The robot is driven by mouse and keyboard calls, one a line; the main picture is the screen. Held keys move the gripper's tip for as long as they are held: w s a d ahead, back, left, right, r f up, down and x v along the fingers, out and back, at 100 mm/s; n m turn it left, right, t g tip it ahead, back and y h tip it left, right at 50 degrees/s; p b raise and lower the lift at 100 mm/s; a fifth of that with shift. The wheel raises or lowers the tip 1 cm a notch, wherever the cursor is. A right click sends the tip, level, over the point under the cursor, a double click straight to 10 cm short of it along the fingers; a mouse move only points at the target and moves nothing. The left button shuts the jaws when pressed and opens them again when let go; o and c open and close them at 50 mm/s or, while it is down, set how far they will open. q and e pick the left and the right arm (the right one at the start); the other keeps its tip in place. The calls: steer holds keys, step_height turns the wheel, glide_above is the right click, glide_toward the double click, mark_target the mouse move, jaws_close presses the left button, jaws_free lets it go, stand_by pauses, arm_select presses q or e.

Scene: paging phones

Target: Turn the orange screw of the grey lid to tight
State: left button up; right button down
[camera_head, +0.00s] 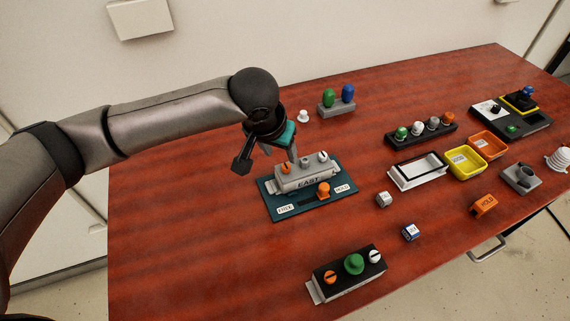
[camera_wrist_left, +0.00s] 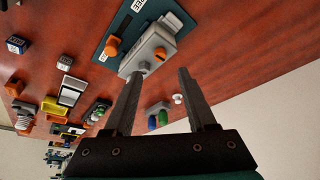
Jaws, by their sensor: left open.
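The grey lid (camera_head: 300,176) is on the "EAST" box, which stands on a teal mat (camera_head: 279,211). The orange screw (camera_head: 285,168) is at the lid's left end; its slot is too small to read. A grey knob and a white screw (camera_head: 323,155) are further right on the lid. My left gripper (camera_head: 268,162) is open and empty above the lid's left end, apart from the screw. In the left wrist view the orange screw (camera_wrist_left: 160,54) shows between and beyond the spread fingertips (camera_wrist_left: 160,73). My right gripper is in no view.
An orange knob (camera_head: 323,189) stands on the mat between its labels. A black-topped box (camera_head: 346,279) with orange, green and white tops stands at the front. A green and blue pair (camera_head: 338,97) is behind. Several trays and blocks fill the right side; the table's left is clear.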

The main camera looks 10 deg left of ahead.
mark_target(286, 166)
arm_select(q)
steer(key=b+x, duration=0.1)
steer(key=x, duration=0.7)
steer(key=shift+w+f, duration=0.1)
jaws_close()
stand_by(0.4)
